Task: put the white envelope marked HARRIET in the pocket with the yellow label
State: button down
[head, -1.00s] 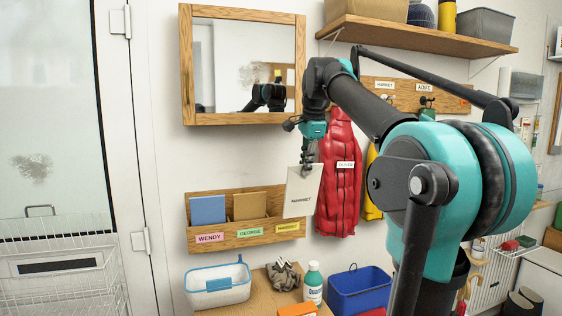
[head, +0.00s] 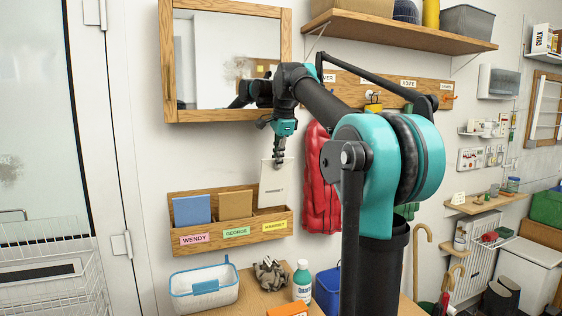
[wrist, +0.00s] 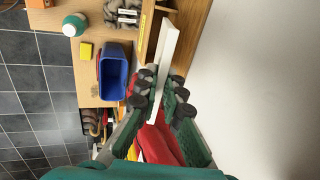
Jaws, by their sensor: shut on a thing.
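The white envelope (head: 273,185) marked HARRIET hangs upright, slightly tilted, from my gripper (head: 280,163), which is shut on its upper edge. The wooden pocket rack (head: 258,238) is on the wall, with pink WENDY, green GEORGE and yellow HARRIET labels. The envelope's lower edge is at the mouth of the right pocket, above the yellow label (head: 275,226). I cannot tell whether it is inside or just in front. In the wrist view the envelope (wrist: 169,50) shows edge-on between the fingers (wrist: 158,90), reaching toward the rack (wrist: 153,35).
A blue envelope (head: 192,210) and a brown one (head: 235,205) fill the left and middle pockets. A mirror (head: 225,60) hangs above. A red garment (head: 320,185) hangs close right. Below are a white basket (head: 204,288), gloves, a bottle (head: 302,281) and a blue bin (head: 327,288).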

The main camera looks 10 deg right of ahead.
jog(key=shift+w+a+f, duration=0.15)
jog(key=shift+w+a, duration=0.05)
jog(key=shift+w, duration=0.75)
jog(key=shift+s+f, duration=0.1)
jog(key=shift+f, duration=3.55)
jog(key=c, duration=1.6)
grip_release()
send_near(276, 180)
jog(key=shift+v, duration=1.1)
